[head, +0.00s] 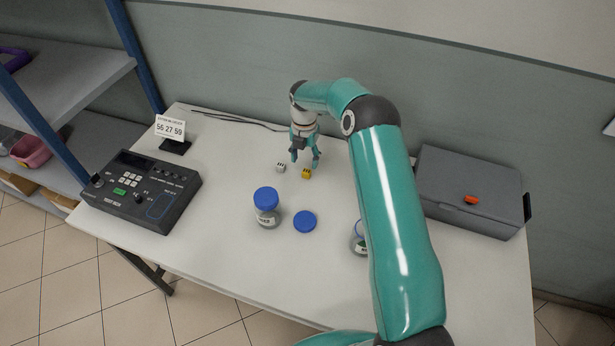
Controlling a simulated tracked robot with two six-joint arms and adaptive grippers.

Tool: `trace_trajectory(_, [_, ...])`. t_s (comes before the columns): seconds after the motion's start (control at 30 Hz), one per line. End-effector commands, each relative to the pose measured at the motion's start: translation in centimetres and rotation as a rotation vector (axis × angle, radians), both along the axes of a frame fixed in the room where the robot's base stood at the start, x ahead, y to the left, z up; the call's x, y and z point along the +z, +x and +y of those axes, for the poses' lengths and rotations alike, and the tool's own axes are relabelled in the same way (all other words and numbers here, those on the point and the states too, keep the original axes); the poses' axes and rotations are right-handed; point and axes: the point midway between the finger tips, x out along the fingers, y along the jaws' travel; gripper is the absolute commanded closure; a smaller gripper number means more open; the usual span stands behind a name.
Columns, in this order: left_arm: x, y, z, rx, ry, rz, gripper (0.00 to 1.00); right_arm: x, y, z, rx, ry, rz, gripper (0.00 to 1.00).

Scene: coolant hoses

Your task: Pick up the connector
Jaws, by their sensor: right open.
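Two small connector-like pieces lie on the white table (225,265): a yellow one (306,173) and a grey-white one (280,168) to its left. Both look like little blocks with dark marks; I cannot tell which is the task's connector. My right gripper (305,162) is open and points down, with its fingertips close above and behind the yellow piece. Nothing shows between its fingers. I cannot tell whether a fingertip touches the yellow piece. My left gripper is not in view.
A blue-lidded jar (266,207) and a loose blue lid (305,221) stand in front. Another jar (357,243) is partly hidden by my right arm. A black control unit (143,190) and small display (171,130) are left; a grey case (470,185) is right.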

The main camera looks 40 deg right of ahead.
Motion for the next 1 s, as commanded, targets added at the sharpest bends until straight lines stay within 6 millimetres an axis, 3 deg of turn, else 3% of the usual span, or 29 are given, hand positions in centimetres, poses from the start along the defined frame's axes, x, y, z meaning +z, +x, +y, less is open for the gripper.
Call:
trace_trajectory(0.33, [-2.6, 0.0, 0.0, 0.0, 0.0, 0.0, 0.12, -4.6, -0.8, 0.2, 0.0, 0.0, 0.002, 0.44])
trace_trajectory(0.67, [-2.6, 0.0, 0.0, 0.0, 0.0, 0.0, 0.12, -4.9, -0.7, 0.2, 0.0, 0.0, 0.0, 0.45])
trace_trajectory(0.93, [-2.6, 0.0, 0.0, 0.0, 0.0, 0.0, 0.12, -4.9, -0.8, 0.2, 0.0, 0.001, 0.001, 0.9])
trace_trajectory(1.0, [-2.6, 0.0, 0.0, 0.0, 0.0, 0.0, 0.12, -4.9, -0.8, 0.2, 0.0, 0.001, 0.001, 0.95])
